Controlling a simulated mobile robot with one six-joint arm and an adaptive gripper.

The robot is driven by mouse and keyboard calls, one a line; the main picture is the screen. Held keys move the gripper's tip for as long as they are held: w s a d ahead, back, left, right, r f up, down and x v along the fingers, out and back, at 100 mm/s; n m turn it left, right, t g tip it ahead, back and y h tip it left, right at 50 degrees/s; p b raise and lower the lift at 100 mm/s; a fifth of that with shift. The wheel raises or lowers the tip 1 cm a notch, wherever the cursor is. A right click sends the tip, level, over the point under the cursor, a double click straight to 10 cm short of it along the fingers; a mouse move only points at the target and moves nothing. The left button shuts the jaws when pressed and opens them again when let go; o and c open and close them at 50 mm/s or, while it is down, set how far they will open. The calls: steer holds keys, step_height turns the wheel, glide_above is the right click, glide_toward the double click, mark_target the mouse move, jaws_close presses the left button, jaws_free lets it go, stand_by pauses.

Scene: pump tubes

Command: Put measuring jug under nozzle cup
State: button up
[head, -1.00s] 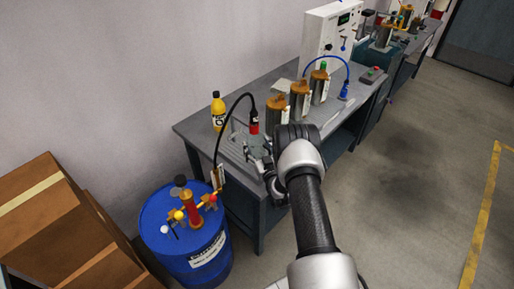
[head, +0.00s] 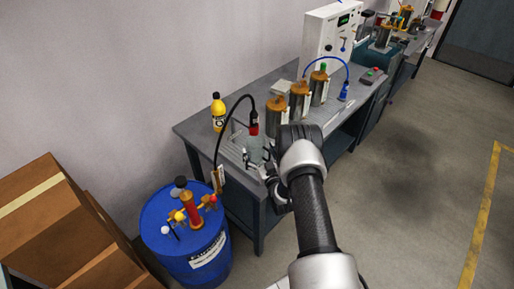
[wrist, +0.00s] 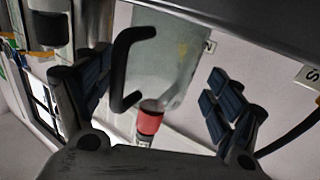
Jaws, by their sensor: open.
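The measuring jug (wrist: 180,50) is clear with a black handle (wrist: 119,70). In the wrist view it appears upside down between my spread fingers, its handle facing me. In the head view the jug (head: 255,147) stands upright at the near left end of the bench. The red nozzle cup (head: 254,129) hangs on a black hose just above it. In the wrist view the red cup (wrist: 150,121) is at the jug's mouth; whether it touches or dips inside is unclear. My gripper (wrist: 157,72) is open and empty, apart from the handle.
A yellow bottle (head: 218,112) stands behind on the bench (head: 205,120). Several brass-topped metal cylinders (head: 299,98) stand to the right. A blue drum (head: 180,250) with a pump stands on the floor, beside cardboard boxes (head: 45,215). The floor right of the bench is clear.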

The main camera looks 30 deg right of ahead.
steer(key=s+a+p, duration=0.1)
steer(key=s+p, duration=0.1)
steer(key=s, duration=0.7)
steer(key=w+a+r+n+g+y, duration=0.1)
steer(key=w+r+g, duration=0.1)
steer(key=w+r, duration=0.3)
steer(key=w+a+r+n+g, duration=0.1)
steer(key=w+r, duration=0.2)
steer(key=r, duration=0.5)
steer(key=s+a+r+g, duration=0.2)
steer(key=r, duration=0.4)
steer(key=s+a+r+g, duration=0.1)
steer(key=s+a+r, duration=0.2)
steer(key=r, duration=0.3)
steer(key=s+a+r+g, duration=0.2)
steer(key=s+a+r, duration=0.15)
steer(key=s, duration=0.35)
steer(key=s+a+r+g, duration=0.2)
steer(key=s+a+r, duration=0.1)
steer(key=s+r, duration=0.25)
steer(key=s+a+g, duration=0.1)
steer(key=s+a, duration=0.2)
steer(key=s, duration=0.8)
steer(key=s+a+g+y, duration=0.1)
steer(key=s+a+g, duration=0.1)
steer(key=s, duration=0.9)
steer(key=shift+a+r+y, duration=0.3)
steer(key=shift+a+r, duration=0.1)
steer(key=shift+a, duration=0.25)
